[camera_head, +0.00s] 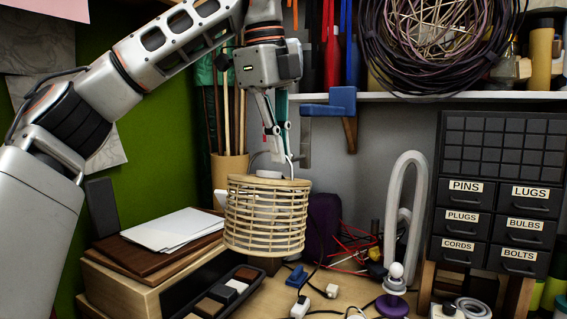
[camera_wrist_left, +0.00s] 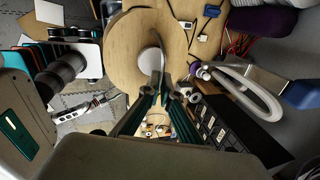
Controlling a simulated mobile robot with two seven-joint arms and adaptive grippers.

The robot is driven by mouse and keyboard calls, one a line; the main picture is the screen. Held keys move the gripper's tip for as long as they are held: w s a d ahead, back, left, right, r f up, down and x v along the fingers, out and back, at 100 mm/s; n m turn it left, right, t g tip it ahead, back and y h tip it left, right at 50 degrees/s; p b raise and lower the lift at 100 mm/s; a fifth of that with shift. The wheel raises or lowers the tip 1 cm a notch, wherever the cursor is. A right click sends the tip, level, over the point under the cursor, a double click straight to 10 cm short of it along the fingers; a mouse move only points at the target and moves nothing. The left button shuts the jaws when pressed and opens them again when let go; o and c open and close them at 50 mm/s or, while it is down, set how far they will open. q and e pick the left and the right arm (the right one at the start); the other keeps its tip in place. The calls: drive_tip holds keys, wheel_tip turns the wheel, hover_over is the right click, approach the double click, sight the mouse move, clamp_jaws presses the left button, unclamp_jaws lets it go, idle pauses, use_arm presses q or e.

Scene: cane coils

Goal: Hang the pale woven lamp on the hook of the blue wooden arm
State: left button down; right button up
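The pale woven lamp (camera_head: 266,215) hangs upright below my left gripper (camera_head: 285,158), above the workbench. Its round top (camera_wrist_left: 120,65) fills the upper middle of the left wrist view, with a white cap and a thin loop. My left gripper (camera_wrist_left: 163,92) has its fingertips together at this loop and appears shut on it. The blue wooden arm (camera_head: 330,103) sticks out at the shelf edge, right of and higher than the lamp. A wooden piece hangs down at its right end. I cannot make out its hook clearly. My right gripper is in neither view.
A thick pale looped tube (camera_head: 413,205) stands right of the lamp, beside the black drawer cabinet (camera_head: 499,200). A bulb on a purple base (camera_head: 392,304) stands in front. Papers (camera_head: 172,230) lie on a wooden box at left. Dark cable coils (camera_head: 440,45) hang above the shelf.

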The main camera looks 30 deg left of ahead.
use_arm(q)
drive_tip(key=shift+w+a+f+p, duration=0.15)
drive_tip(key=shift+w+p, duration=0.2)
drive_tip(key=shift+w, duration=1)
drive_tip(key=shift+w+f+p, duration=0.1)
drive_tip(key=shift+w+p, duration=0.25)
drive_tip(key=shift+w, duration=1)
drive_tip(key=w+p, duration=0.1)
drive_tip(key=w, duration=0.1)
drive_tip(key=w+p, duration=0.1)
drive_tip(key=w, duration=0.1)
drive_tip(key=shift+w+a+f, duration=0.15)
drive_tip(key=shift+w, duration=0.25)
drive_tip(key=shift+w+f, duration=0.4)
drive_tip(key=shift+w, duration=0.05)
drive_tip(key=shift+w+a+f, duration=0.1)
drive_tip(key=shift+f, duration=0.1)
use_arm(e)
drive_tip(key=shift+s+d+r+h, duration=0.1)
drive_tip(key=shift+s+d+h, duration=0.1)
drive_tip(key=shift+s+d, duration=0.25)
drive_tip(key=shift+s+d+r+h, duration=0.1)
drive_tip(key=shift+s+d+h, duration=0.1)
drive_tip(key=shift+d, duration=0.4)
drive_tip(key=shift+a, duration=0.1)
